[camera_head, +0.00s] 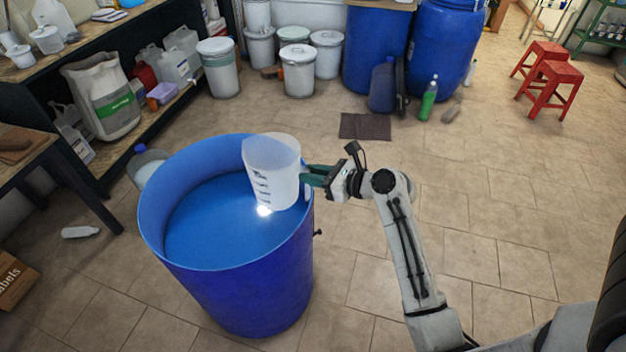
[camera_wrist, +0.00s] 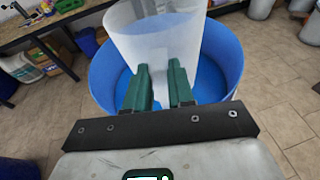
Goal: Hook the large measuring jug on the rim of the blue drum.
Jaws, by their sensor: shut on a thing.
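The large measuring jug (camera_head: 270,172) is translucent white with dark scale marks. In the head view it is nearly upright, over the right inner side of the blue drum (camera_head: 232,295). The drum is open and holds blue liquid. My gripper (camera_head: 306,177) reaches in from the right, with its green fingers shut on the jug's handle side. In the wrist view the jug (camera_wrist: 155,48) stands just beyond the fingers (camera_wrist: 160,85), with the drum's rim (camera_wrist: 228,50) around and below it. The handle is mostly hidden, and I cannot tell whether it touches the rim.
Shelves (camera_head: 100,115) with canisters stand at the left. White lidded buckets (camera_head: 298,72) and large blue drums (camera_head: 440,45) stand at the back. A green bottle (camera_head: 428,98) and red stools (camera_head: 550,85) are farther right. The tiled floor right of the drum is clear.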

